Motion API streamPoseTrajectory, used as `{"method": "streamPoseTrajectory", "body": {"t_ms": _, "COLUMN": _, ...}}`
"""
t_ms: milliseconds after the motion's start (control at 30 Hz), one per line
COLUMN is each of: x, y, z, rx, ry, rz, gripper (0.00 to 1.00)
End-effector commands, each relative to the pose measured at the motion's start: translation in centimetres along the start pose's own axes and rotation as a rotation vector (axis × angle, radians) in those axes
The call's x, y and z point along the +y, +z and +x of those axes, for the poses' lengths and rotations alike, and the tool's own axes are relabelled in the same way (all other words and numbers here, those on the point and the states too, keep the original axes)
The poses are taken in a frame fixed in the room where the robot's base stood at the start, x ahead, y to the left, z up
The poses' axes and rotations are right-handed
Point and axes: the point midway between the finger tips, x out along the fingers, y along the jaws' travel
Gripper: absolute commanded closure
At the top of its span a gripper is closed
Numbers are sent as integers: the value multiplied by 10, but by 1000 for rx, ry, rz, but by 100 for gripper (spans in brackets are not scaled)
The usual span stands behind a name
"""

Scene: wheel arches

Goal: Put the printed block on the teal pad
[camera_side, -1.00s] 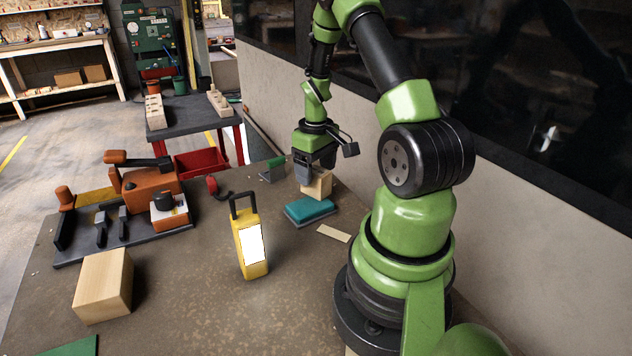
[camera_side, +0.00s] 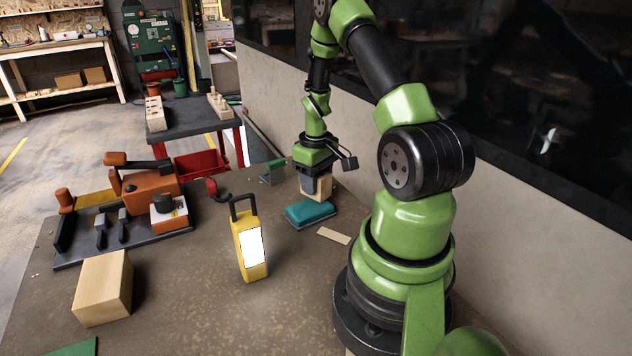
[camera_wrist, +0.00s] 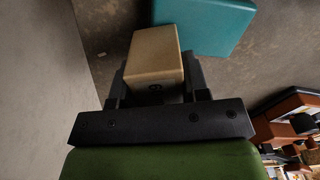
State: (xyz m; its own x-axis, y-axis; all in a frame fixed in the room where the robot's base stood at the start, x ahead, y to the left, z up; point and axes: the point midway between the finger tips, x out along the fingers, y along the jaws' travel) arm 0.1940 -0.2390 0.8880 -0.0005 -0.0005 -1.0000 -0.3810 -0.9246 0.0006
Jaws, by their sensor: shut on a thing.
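A small pale wooden block (camera_side: 323,187) is held between the fingers of my gripper (camera_side: 316,184). The teal pad (camera_side: 310,212) lies on the table just below and in front of the gripper in the side view. In the wrist view the teal pad (camera_wrist: 206,24) is partly covered by the block's edge. I cannot tell whether the block touches the pad or hangs just above or behind it.
A yellow work lamp (camera_side: 249,243) stands left of the pad. A larger wooden block (camera_side: 103,288) and an orange machine (camera_side: 150,190) are farther left. A thin pale strip (camera_side: 334,236) lies right of the pad. A small green-topped item (camera_side: 273,170) stands behind it.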

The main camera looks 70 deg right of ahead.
Motion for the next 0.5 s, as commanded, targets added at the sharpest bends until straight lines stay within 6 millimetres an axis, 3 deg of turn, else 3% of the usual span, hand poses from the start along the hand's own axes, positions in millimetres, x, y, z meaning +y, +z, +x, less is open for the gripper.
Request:
{"method": "streamPoseTrajectory", "body": {"t_ms": 167, "x": 0, "y": -1, "z": -15, "rx": 4, "ry": 2, "rz": -1, "gripper": 86}}
{"method": "streamPoseTrajectory", "body": {"t_ms": 500, "x": 0, "y": -1, "z": -81, "rx": 5, "ry": 2, "rz": 0, "gripper": 86}}
